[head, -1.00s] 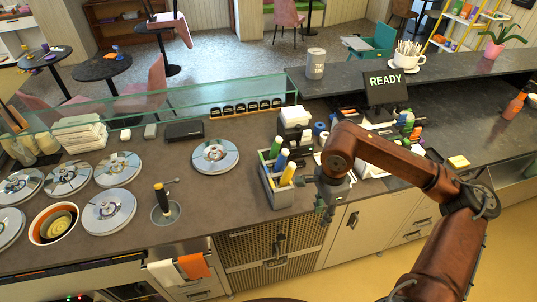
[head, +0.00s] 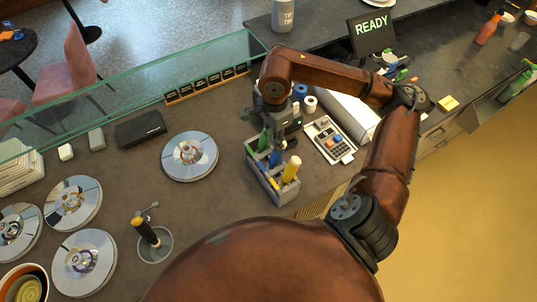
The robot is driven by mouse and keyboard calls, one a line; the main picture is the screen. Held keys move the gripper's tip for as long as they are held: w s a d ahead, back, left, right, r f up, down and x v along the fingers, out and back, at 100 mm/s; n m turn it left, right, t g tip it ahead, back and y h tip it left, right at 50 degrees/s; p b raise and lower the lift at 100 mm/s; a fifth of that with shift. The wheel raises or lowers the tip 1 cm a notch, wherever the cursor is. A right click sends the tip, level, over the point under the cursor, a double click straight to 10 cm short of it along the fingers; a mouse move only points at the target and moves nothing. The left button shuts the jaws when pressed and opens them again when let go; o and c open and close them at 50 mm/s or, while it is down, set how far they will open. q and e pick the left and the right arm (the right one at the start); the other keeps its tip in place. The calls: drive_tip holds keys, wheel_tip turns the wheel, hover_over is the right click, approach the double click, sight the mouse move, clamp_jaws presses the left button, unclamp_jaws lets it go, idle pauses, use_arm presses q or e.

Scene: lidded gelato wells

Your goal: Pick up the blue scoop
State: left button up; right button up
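The blue scoop (head: 275,158) stands handle-up in a grey holder (head: 260,178) on the counter, between the green scoop (head: 263,141) and the yellow scoop (head: 290,169). My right gripper (head: 281,137) points down over the back part of the holder, close to the blue handle's upper end. Its fingers are small and dark here, so I cannot tell whether they touch the handle or how far apart they are. The lower parts of the scoops are hidden in the holder. My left gripper is out of view.
Several round metal well lids (head: 190,156) lie left of the holder. A dipper well (head: 155,245) with a dark-handled tool stands at the lower left. A glass guard (head: 130,88) runs along the back.

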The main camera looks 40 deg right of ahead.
sight(274, 156)
drive_tip(key=f, duration=0.2)
drive_tip(key=f+p, duration=0.1)
drive_tip(key=f, duration=0.1)
drive_tip(key=shift+s+d, duration=0.1)
drive_tip(key=shift+s, duration=0.15)
drive_tip(key=shift+w+f, duration=0.1)
drive_tip(key=shift+f, duration=0.5)
drive_tip(key=shift+f+p, duration=0.3)
drive_tip(key=shift+f, duration=0.1)
wheel_tip(274, 156, down, 4)
drive_tip(key=shift+r+p, duration=0.25)
drive_tip(key=shift+p, duration=0.4)
drive_tip(key=shift+s+f, duration=0.2)
drive_tip(key=shift+f, duration=0.1)
drive_tip(key=shift+s+a+f, duration=0.2)
drive_tip(key=shift+s, duration=0.05)
drive_tip(key=shift+o, duration=1.4)
drive_tip(key=shift+w+d+f, duration=0.1)
drive_tip(key=shift+w, duration=0.25)
drive_tip(key=c, duration=0.3)
drive_tip(key=shift+s, duration=0.2)
drive_tip(key=c, duration=0.3)
drive_tip(key=shift+w, duration=0.15)
clamp_jaws()
